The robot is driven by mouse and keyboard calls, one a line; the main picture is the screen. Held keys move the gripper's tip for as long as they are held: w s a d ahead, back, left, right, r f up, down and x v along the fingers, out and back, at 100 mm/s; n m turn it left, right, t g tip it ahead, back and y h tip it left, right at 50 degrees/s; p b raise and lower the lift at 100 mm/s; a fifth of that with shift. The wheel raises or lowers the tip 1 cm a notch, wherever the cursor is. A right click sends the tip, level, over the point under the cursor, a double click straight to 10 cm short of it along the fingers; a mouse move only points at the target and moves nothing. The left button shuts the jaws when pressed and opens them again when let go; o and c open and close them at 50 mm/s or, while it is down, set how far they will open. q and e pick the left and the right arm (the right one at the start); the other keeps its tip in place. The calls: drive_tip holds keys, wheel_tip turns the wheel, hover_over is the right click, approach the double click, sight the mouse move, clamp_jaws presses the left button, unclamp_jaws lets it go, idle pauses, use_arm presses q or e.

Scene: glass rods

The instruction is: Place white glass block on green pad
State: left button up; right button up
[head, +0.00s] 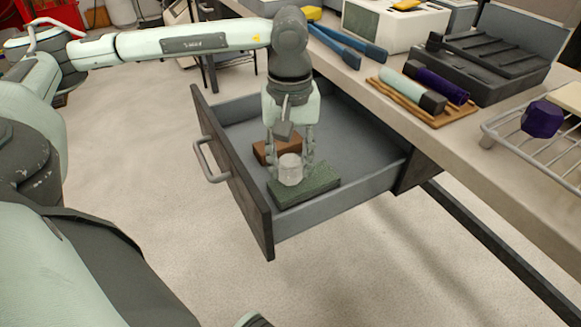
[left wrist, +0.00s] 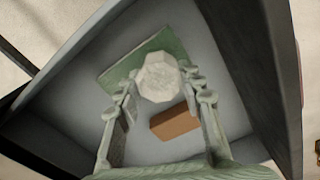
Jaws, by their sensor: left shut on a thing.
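The white glass block (head: 290,169) is a pale, faceted piece between the fingers of my left gripper (head: 290,163). My left gripper is shut on it inside the open drawer. The green pad (head: 310,187) lies on the drawer floor, directly below the block in the head view. The left wrist view shows the block (left wrist: 158,80) over part of the green pad (left wrist: 125,66). I cannot tell whether the block touches the pad. My right gripper is not in view.
A brown block (head: 264,151) lies in the drawer (head: 233,127) beside the green pad. The drawer front with its handle (head: 207,160) stands at the left. The bench above holds a wooden tray (head: 459,114) with cylinders, a wire rack (head: 515,135) and a purple piece (head: 542,119).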

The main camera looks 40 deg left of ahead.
use_arm(q)
drive_tip(key=shift+f, duration=0.8)
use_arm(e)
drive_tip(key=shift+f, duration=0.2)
use_arm(q)
drive_tip(key=shift+f, duration=0.1)
drive_tip(key=shift+f, duration=0.1)
drive_tip(key=o, duration=1.2)
drive_tip(key=shift+o, duration=0.2)
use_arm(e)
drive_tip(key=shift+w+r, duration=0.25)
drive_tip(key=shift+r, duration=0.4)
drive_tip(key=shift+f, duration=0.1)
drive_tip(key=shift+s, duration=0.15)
